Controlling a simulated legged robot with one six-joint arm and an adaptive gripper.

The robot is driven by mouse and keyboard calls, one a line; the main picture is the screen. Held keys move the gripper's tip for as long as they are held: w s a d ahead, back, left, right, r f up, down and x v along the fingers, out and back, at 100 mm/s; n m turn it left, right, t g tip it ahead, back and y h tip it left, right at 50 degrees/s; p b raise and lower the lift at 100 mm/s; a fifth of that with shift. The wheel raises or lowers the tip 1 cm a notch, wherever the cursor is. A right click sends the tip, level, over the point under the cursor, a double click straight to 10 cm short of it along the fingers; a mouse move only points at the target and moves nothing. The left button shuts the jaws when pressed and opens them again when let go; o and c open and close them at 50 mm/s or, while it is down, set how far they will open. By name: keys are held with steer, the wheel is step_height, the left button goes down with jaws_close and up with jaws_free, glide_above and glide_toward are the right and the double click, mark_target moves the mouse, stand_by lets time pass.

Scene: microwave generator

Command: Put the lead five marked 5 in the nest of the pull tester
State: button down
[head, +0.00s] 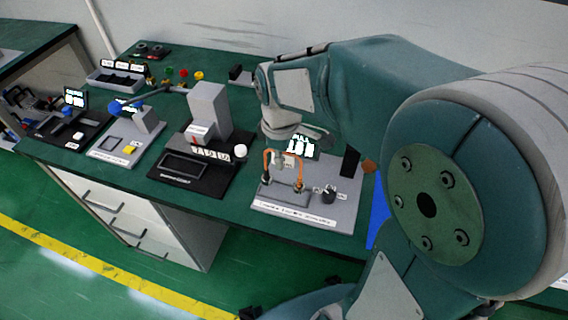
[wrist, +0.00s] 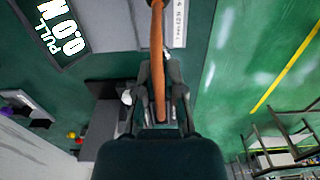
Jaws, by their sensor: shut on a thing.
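The orange lead (head: 268,160) is an upside-down U over the pull tester (head: 262,196), a grey plate with a lit "PULL" display (head: 300,147). My gripper (head: 284,159) is shut on the top of its bend. In the wrist view the lead (wrist: 157,45) runs as a strip between the two fingers of my gripper (wrist: 161,90). Its ends hang at a low grey block (head: 285,192) on the plate. I cannot tell whether they touch or sit in the nest. The mark 5 is not readable.
A black knob (head: 328,193) stands on the plate, right of the lead. A grey press on a black base (head: 207,112) stands to the left, with other stations beyond. The table's front edge is just in front of the plate. A blue item (head: 378,212) lies at the right.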

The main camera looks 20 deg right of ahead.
mark_target(299, 186)
steer(key=f, duration=0.2)
steer(key=w+f, duration=0.1)
steer(key=f, duration=0.2)
steer(key=shift+w+d+f, duration=0.2)
steer(key=shift+w+f, duration=0.15)
steer(key=shift+f, duration=0.05)
steer(key=shift+d+f, duration=0.15)
steer(key=shift+d, duration=0.25)
steer(key=c, duration=0.8)
jaws_free()
steer(key=shift+a, duration=0.15)
steer(key=shift+o, duration=0.2)
steer(key=shift+a, duration=0.2)
